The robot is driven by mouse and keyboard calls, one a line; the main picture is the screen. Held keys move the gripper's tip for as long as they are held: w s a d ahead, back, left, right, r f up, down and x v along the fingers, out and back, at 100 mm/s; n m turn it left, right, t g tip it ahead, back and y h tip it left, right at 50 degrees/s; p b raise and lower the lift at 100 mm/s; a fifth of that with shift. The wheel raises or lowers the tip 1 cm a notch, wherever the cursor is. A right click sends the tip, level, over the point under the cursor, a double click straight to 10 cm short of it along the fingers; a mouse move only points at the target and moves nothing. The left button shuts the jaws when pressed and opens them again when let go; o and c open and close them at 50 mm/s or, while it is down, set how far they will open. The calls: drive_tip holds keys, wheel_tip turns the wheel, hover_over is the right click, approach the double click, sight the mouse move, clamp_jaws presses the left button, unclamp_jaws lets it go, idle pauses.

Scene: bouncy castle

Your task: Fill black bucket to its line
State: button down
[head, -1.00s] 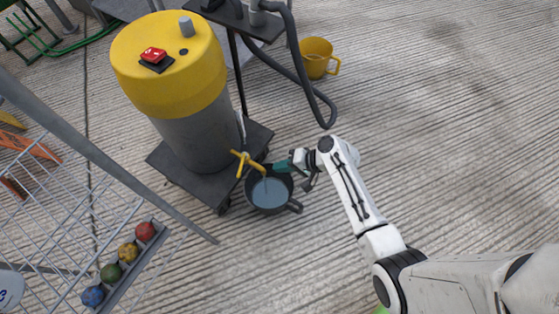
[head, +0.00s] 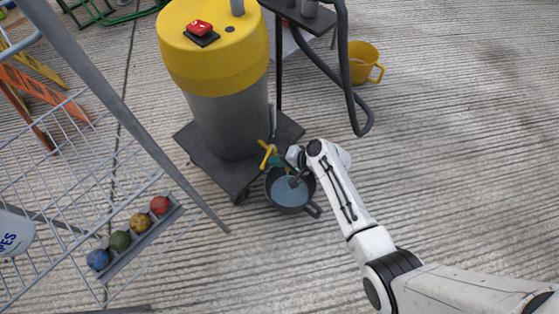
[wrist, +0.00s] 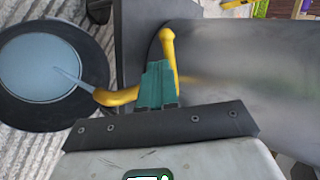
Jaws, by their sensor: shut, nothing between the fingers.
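The black bucket (head: 290,209) stands on the ground under the yellow tap (head: 266,153) of a tank and holds bluish water. The bucket (wrist: 45,120) is at the left of the wrist view, where a thin stream runs from the tap's spout (wrist: 115,97) into the water (wrist: 35,65). No fill line can be made out. My gripper (head: 279,160) is at the tap, above the bucket's far rim. Its teal fingers (wrist: 157,88) are shut and empty, close beside the upright yellow tap handle (wrist: 168,50); I cannot tell whether they touch it.
The grey tank with a yellow top (head: 225,105) stands on a dark wheeled base (head: 222,172). A black hose (head: 353,100) hangs right of it, near a yellow jug (head: 365,65). A wire rack (head: 70,170) with coloured balls is at left. The ground at right is clear.

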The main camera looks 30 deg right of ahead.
drive_tip(key=a+m+h+p, duration=0.1)
drive_tip(key=w+a+m+t+h+p, duration=0.1)
drive_tip(key=p, duration=0.1)
drive_tip(key=shift+a+m, duration=0.25)
drive_tip(key=shift+m, duration=0.05)
idle(0.3)
